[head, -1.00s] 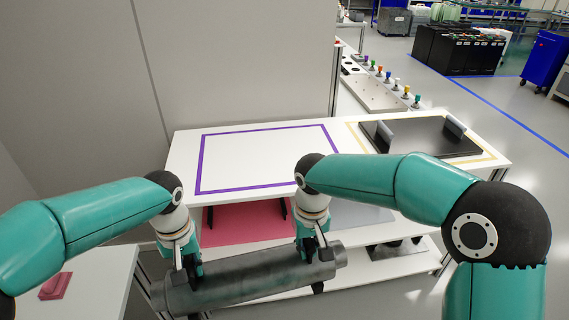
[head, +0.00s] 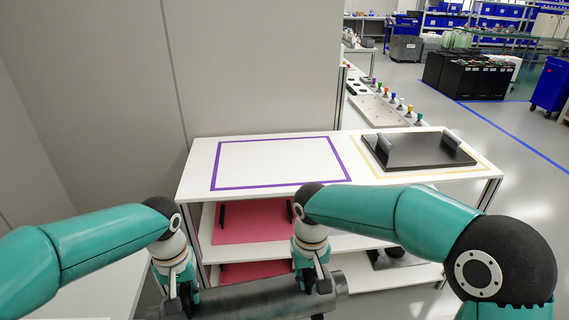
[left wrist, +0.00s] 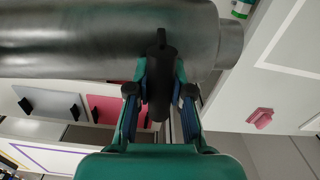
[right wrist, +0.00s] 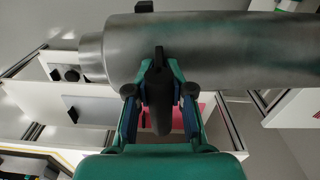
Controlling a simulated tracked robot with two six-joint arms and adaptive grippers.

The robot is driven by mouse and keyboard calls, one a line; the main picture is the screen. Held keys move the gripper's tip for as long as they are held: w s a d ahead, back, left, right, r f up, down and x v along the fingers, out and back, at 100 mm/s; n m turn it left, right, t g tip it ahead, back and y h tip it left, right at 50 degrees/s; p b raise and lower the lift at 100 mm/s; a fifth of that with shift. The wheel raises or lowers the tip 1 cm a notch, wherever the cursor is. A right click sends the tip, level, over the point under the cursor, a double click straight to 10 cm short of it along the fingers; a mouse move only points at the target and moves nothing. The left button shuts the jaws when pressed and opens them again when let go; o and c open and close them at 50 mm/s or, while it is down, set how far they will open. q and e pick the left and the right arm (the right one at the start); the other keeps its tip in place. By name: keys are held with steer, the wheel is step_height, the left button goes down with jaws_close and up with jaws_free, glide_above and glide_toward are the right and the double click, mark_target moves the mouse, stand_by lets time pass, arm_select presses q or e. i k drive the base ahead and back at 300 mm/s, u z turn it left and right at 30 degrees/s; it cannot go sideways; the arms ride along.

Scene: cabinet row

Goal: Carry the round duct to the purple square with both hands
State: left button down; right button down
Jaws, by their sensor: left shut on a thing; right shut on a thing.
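The round duct (head: 262,298) is a dark grey metal cylinder, held crosswise in front of and below the white table top. My left gripper (head: 180,300) is shut on the duct near its left end; the left wrist view shows the duct (left wrist: 100,40) across the jaws. My right gripper (head: 313,280) is shut on the duct near its right end; the right wrist view shows it (right wrist: 230,45) too. The purple square (head: 215,186) is an empty outline on the left of the white table top. The duct's left end is partly cut off in the head view.
A black tray with grey end blocks (head: 415,152) lies in a yellow outline right of the purple square. Shelves with red panels (head: 250,222) are under the table top. A grey wall (head: 260,70) stands behind, and a white surface (head: 95,290) is at lower left.

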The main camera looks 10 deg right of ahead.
mark_target(272, 168)
steer(key=z, duration=0.25)
steer(key=i, duration=1)
